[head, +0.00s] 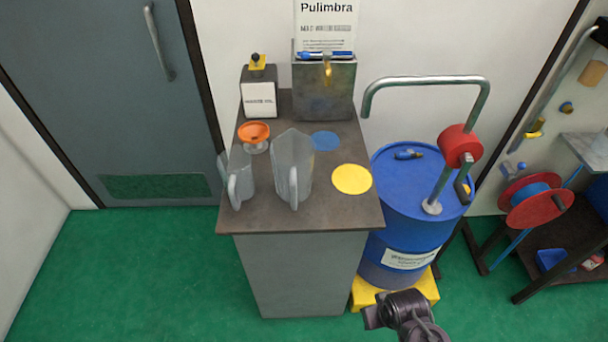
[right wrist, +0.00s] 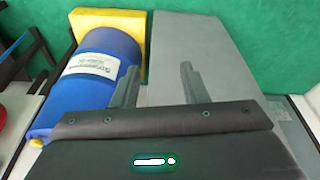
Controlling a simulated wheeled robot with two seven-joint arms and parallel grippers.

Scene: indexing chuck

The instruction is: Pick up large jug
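The large jug (head: 291,160) is clear grey and stands upright on the dark top of the grey cabinet (head: 325,206), its handle facing the front. A smaller clear jug (head: 238,178) stands just left of it, also with its handle to the front. My right gripper (right wrist: 157,78) is open, with two grey fingers apart and nothing between them. In the head view my right arm shows at the bottom, low in front of the blue drum and well away from the jugs. Neither jug shows in the right wrist view. My left gripper is not in view.
An orange funnel (head: 254,133), a blue disc (head: 325,141) and a yellow disc (head: 351,179) are around the jugs. A metal tank with a brass tap (head: 327,72) stands behind. The blue drum (head: 408,229) carries a tall bent pipe (head: 430,82) right of the cabinet.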

